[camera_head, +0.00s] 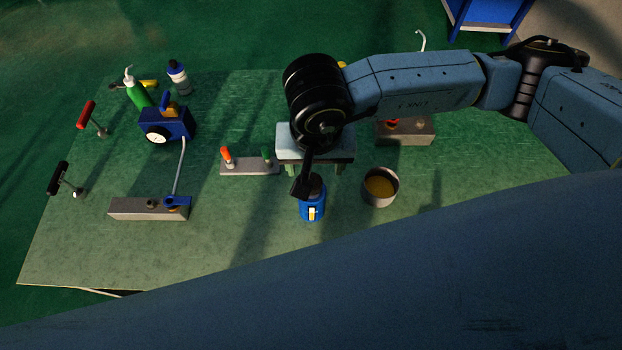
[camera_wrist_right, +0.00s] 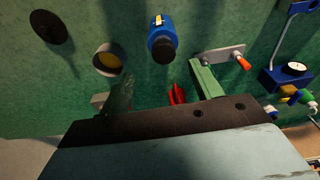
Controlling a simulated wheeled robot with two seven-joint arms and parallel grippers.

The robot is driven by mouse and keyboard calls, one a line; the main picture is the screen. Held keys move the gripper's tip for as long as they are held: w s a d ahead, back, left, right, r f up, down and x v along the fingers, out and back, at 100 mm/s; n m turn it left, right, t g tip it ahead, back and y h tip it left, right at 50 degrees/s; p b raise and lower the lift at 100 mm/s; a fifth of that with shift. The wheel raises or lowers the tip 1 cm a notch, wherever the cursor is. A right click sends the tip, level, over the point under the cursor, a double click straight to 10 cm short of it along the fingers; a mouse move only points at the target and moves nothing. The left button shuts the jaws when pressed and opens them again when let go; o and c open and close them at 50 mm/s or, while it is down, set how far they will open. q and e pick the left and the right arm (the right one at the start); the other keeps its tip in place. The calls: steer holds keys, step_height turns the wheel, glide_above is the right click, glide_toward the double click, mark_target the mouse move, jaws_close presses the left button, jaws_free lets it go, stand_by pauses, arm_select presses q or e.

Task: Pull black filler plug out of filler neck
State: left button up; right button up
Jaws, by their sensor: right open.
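A blue cylinder (camera_head: 311,210) with a yellow-and-white mark stands near the middle of the table. A black cap-like end, seemingly the filler plug (camera_wrist_right: 163,51), sits on it in the right wrist view; the blue body (camera_wrist_right: 161,28) shows there too. The neck is not clearly visible. My right gripper (camera_head: 315,170) is above and behind the blue cylinder in the head view, its fingers spread and apart from it. In the wrist view the right gripper (camera_wrist_right: 163,87) has nothing held between its fingers. My left gripper is out of view.
A bowl with yellowish contents (camera_head: 381,188) stands close right of the cylinder. A grey plate with orange and green pegs (camera_head: 248,167) lies left. A blue gauge unit (camera_head: 178,124) and a grey bar (camera_head: 130,209) are farther left. The front table area is clear.

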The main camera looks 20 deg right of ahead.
glide_above(315, 175)
steer(key=s, duration=0.3)
steer(key=f, duration=0.2)
steer(key=a+f, duration=0.1)
steer(key=f, duration=0.1)
steer(key=shift+w+f, duration=0.2)
steer(key=shift+f, duration=0.1)
steer(key=shift+w+f+p, duration=0.15)
steer(key=shift+w+f, duration=0.1)
steer(key=shift+f, duration=0.6)
steer(key=shift+w+f+p, duration=0.15)
steer(key=shift+w+f, duration=0.1)
steer(key=shift+f, duration=0.65)
steer(key=shift+w+f+p, duration=0.15)
steer(key=shift+w+f, duration=0.1)
steer(key=shift+f, duration=0.6)
steer(key=c, duration=1.1)
steer(key=shift+c, duration=0.2)
steer(key=shift+r, duration=0.15)
step_height(315, 175, up, 13)
steer(key=shift+p, duration=0.35)
